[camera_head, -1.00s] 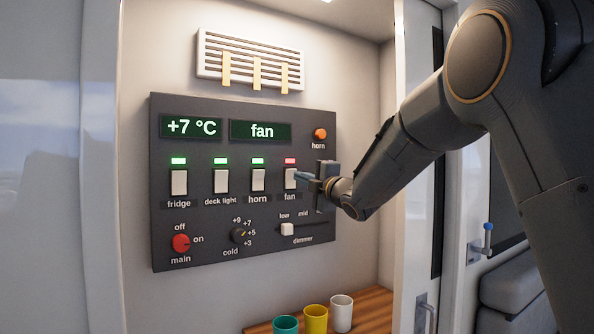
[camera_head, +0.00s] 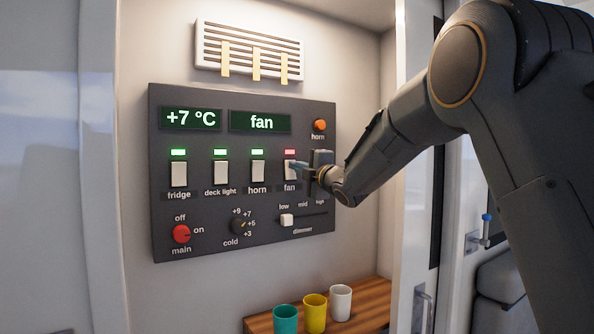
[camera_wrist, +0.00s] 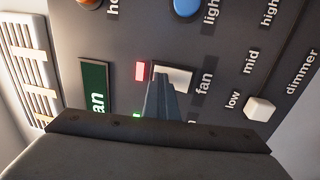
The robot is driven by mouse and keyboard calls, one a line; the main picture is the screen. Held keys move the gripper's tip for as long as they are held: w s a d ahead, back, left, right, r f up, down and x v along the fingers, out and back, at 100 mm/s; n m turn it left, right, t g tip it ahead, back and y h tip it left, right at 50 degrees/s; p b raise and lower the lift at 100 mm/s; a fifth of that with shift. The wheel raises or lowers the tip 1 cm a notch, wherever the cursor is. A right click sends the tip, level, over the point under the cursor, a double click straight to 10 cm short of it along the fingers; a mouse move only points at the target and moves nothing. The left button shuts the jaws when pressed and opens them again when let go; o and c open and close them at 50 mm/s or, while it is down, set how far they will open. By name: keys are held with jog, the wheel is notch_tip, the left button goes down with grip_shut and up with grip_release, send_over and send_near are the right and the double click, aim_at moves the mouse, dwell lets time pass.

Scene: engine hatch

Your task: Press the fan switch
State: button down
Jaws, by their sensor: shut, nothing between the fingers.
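The fan switch (camera_head: 290,172) is a white rocker at the right end of the switch row on the dark panel. Its lamp (camera_head: 290,152) above is red. My gripper (camera_head: 297,170) is shut and empty, with its fingertips in front of the fan switch; I cannot tell whether they touch. In the wrist view the shut fingers (camera_wrist: 158,90) overlap the left part of the white fan switch (camera_wrist: 178,76), next to the red lamp (camera_wrist: 139,71). The display (camera_head: 261,122) reads "fan".
The fridge (camera_head: 179,174), deck light (camera_head: 221,174) and horn (camera_head: 257,174) switches have green lamps. An orange horn button (camera_head: 319,125), a dimmer slider (camera_head: 287,220), a cold knob (camera_head: 238,224) and a red main knob (camera_head: 181,234) are nearby. Cups (camera_head: 314,313) stand below.

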jog(key=shift+s, duration=0.1)
jog(key=s+d+r+b, duration=0.2)
jog(key=s+d+b, duration=0.2)
jog(key=s+d, duration=0.3)
jog(key=s, duration=0.4)
jog(key=shift+s+d+b, duration=0.2)
jog(key=shift+d+b, duration=0.15)
